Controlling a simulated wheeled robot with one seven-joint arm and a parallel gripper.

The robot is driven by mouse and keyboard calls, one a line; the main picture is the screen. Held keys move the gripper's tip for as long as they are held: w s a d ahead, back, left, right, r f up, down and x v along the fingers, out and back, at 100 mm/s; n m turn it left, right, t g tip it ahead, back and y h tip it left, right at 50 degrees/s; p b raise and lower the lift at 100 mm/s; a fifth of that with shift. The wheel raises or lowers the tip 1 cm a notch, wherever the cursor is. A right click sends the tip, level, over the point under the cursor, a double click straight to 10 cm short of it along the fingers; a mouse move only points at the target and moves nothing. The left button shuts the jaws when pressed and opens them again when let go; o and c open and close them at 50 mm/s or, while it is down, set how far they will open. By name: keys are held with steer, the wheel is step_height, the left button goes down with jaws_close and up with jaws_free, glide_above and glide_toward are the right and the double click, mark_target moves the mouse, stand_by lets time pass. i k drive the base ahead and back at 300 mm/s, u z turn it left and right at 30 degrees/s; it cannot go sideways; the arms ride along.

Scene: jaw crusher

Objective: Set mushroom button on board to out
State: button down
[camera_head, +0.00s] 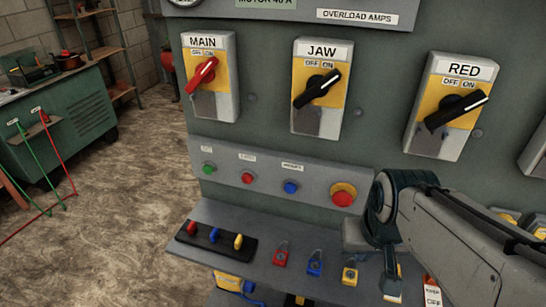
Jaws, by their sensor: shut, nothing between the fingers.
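The mushroom button (342,198) is a round red cap on a yellow collar, at the right end of the grey button strip on the board. It is in plain view; from this angle I cannot tell whether the cap is in or out. My arm comes in from the right. My gripper (357,236) is shut and empty, just below and slightly right of the button and apart from its cap in the picture. The dark wrist hides part of the gripper, and its fingertips are hard to make out.
Small green (208,169), red (247,178) and blue (290,187) buttons sit left along the strip. Rotary switches MAIN (203,75), JAW (318,88) and RED (452,105) are above. A ledge (225,222) with padlocks juts out below. Floor at left is open.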

mark_target(342, 199)
steer(key=u, duration=2.7)
steer(key=k, duration=0.7)
steer(key=z, duration=1.45)
